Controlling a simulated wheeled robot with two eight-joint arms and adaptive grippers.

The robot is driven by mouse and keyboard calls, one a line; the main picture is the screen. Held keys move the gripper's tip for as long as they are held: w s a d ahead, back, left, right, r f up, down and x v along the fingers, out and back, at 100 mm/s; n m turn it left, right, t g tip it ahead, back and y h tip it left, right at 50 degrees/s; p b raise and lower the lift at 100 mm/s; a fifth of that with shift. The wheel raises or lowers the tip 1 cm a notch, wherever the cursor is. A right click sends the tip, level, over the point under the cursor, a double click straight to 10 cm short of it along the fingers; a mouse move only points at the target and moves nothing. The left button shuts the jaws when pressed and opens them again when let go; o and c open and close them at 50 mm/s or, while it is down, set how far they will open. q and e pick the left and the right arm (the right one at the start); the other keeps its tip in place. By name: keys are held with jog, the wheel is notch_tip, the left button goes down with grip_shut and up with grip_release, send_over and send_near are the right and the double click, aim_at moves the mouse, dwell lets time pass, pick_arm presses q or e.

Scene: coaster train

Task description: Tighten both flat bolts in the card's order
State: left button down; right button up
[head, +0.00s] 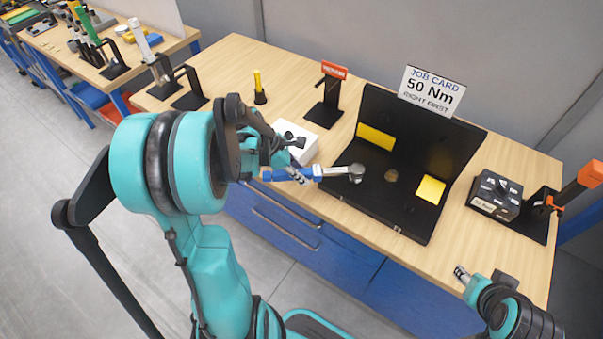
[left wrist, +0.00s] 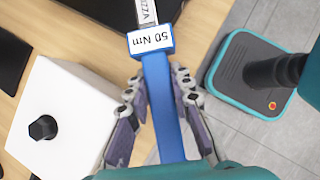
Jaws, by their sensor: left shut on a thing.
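My left gripper (head: 293,172) is shut on a blue torque wrench (head: 273,176). The wrench's label reads 50 Nm in the left wrist view (left wrist: 151,40). The wrench points right, and its round grey head (head: 356,173) is over the left part of the black base (head: 372,200); I cannot tell whether it touches anything. A tan round piece (head: 391,175) shows on the base just right of the head. No other bolt on the base can be made out. The job card (head: 431,91) reads 50 Nm, right first. My right gripper (head: 462,274) is at the lower right, its fingers unclear.
A white box (head: 296,140) with a black hex knob (left wrist: 43,127) stands beside my left gripper. Yellow patches (head: 430,189) mark the black fixture. A dark boxed device (head: 495,195) stands at right, a red-labelled stand (head: 327,100) behind.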

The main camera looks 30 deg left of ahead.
pick_arm(q)
jog(key=shift+f+b, duration=0.3)
jog(key=shift+f, duration=0.05)
dwell(0.4)
jog(key=shift+w+a+m+g+h, duration=0.35)
jog(key=shift+w+a+m, duration=0.25)
jog(key=shift+w+m, duration=0.35)
dwell(0.9)
jog(key=shift+r, duration=0.1)
notch_tip(320, 180, up, 4)
jog(key=p, duration=0.3)
jog(key=shift+r, duration=0.2)
dwell(0.6)
dwell(0.7)
